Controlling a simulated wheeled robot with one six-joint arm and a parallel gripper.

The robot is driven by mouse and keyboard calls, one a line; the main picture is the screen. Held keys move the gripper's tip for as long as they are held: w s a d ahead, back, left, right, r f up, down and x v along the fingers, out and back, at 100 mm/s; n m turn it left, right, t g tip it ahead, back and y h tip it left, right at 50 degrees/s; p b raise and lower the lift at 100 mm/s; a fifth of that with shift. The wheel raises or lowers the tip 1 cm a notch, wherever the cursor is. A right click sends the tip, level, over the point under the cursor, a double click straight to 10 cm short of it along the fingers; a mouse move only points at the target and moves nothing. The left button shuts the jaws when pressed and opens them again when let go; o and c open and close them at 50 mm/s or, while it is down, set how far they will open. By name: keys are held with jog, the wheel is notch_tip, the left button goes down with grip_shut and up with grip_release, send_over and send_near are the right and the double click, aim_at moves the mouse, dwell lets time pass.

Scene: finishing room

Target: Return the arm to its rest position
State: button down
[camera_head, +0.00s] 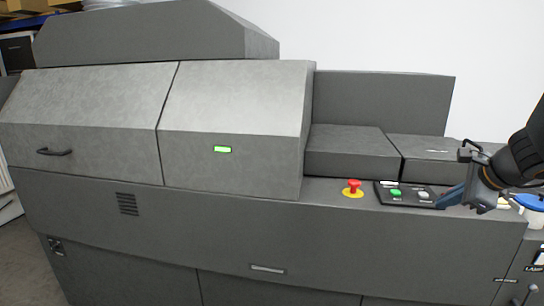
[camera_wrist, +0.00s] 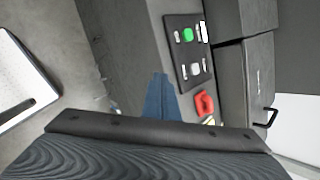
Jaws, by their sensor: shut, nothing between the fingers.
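My gripper (camera_head: 440,204) is at the right in the head view, with its blue fingers together and nothing between them. Its tips appear beside the right end of a black control panel (camera_head: 408,203). I cannot tell whether they touch the machine top. The panel has a green button (camera_head: 396,193) and a white button (camera_head: 423,195). In the wrist view the shut blue fingers (camera_wrist: 160,78) point up the picture, with the panel (camera_wrist: 180,52) to their upper right. My arm comes in from the right edge and hides part of the machine there.
A large grey machine (camera_head: 100,215) fills most of the head view, with a lit green display (camera_head: 222,149). A red mushroom button (camera_head: 353,187) on a yellow base stands left of the panel. A red part (camera_wrist: 204,104) shows near the fingers. The space above the machine's right side is open.

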jog(key=s+a+f+n+g, duration=0.2)
jog(key=s+a+f+n, duration=0.2)
jog(key=a+n, duration=0.4)
jog(key=s+a+f+n+g, duration=0.2)
jog(key=s+a+f+n, duration=0.2)
jog(key=a+n, duration=0.4)
jog(key=s+a+f+n+g, duration=0.2)
jog(key=s+a+f+n, duration=0.2)
jog(key=a, duration=0.7)
jog(key=s+n, duration=0.2)
jog(key=n, duration=0.2)
jog(key=shift+s+f+n+g+h, duration=0.2)
jog(key=shift+s+n+g+h, duration=0.1)
jog(key=shift+g, duration=0.1)
jog(key=shift+s, duration=0.1)
